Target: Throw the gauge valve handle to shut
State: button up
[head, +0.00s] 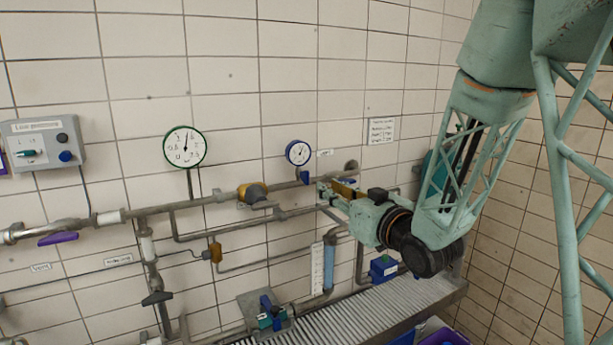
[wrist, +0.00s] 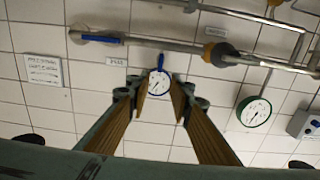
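The small white gauge (head: 298,152) with a blue rim sits above the upper pipe; in the wrist view, which is upside down, the gauge (wrist: 159,82) shows between my fingers. A blue part (head: 305,177) stands between gauge and pipe, and it also shows in the wrist view (wrist: 160,60). A blue lever (wrist: 103,40) lies along the pipe near its elbow end. I cannot tell which blue part is the gauge valve handle. My gripper (head: 326,189) is just right of the gauge; its fingers (wrist: 155,98) are apart with nothing between them, and contact is not visible.
A yellow-brown fitting (head: 252,192) sits on the pipe left of the gauge. A larger green-rimmed gauge (head: 185,147), a purple lever (head: 58,238) and a grey control box (head: 43,143) are further left. A blue box (head: 383,268) is below my gripper, by the slatted surface (head: 340,315).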

aim_at(308, 175)
jog(key=shift+w, duration=0.1)
jog(key=shift+p+x, duration=0.8)
jog(key=shift+x, duration=6)
grip_shut()
